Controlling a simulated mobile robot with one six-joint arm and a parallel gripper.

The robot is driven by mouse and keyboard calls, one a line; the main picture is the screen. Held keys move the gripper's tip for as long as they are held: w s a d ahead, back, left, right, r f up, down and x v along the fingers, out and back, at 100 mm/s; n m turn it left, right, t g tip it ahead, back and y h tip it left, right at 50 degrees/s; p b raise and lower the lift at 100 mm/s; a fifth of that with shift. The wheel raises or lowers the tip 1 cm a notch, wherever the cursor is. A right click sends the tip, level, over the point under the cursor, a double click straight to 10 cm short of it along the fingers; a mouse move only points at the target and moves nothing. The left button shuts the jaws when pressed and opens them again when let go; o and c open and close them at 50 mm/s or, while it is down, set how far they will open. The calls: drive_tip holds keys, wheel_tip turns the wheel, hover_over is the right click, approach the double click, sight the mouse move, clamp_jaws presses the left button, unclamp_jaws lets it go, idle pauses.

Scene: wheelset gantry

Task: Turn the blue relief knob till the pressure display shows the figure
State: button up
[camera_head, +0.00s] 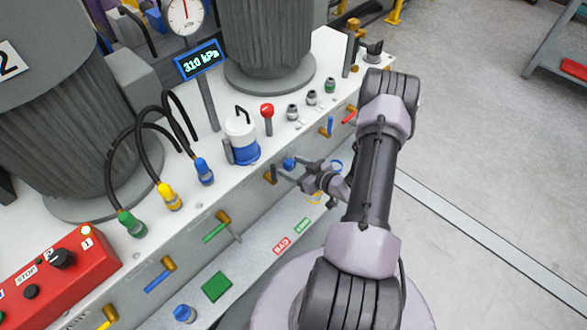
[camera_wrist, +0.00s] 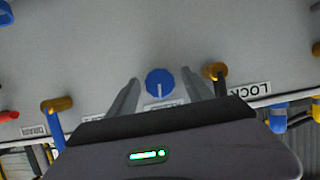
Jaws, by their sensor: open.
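The blue relief knob (camera_head: 289,163) sits on the upright front face of the bench. In the wrist view the knob (camera_wrist: 160,83) is round, with a pale pointer line running down from its middle. My gripper (camera_head: 287,172) is open in front of that face. In the wrist view its two fingers (camera_wrist: 160,80) lie either side of the knob, with a gap showing on each side. I cannot tell how deep the fingertips reach.
A valve with an orange-brown end (camera_wrist: 215,71) sits close right of my gripper in the wrist view, by a LOCK label (camera_wrist: 250,89). Another valve (camera_wrist: 57,104) is at left. A white and blue canister (camera_head: 241,138) stands above on the bench.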

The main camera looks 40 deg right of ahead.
clamp_jaws()
unclamp_jaws()
idle(0.4)
drive_tip(key=shift+s, duration=0.1)
drive_tip(key=a+p+v, duration=0.1)
drive_tip(key=p+v, duration=0.4)
drive_tip(key=v, duration=1.2)
drive_tip(key=shift+s+d, duration=0.15)
drive_tip(key=shift+s, duration=0.05)
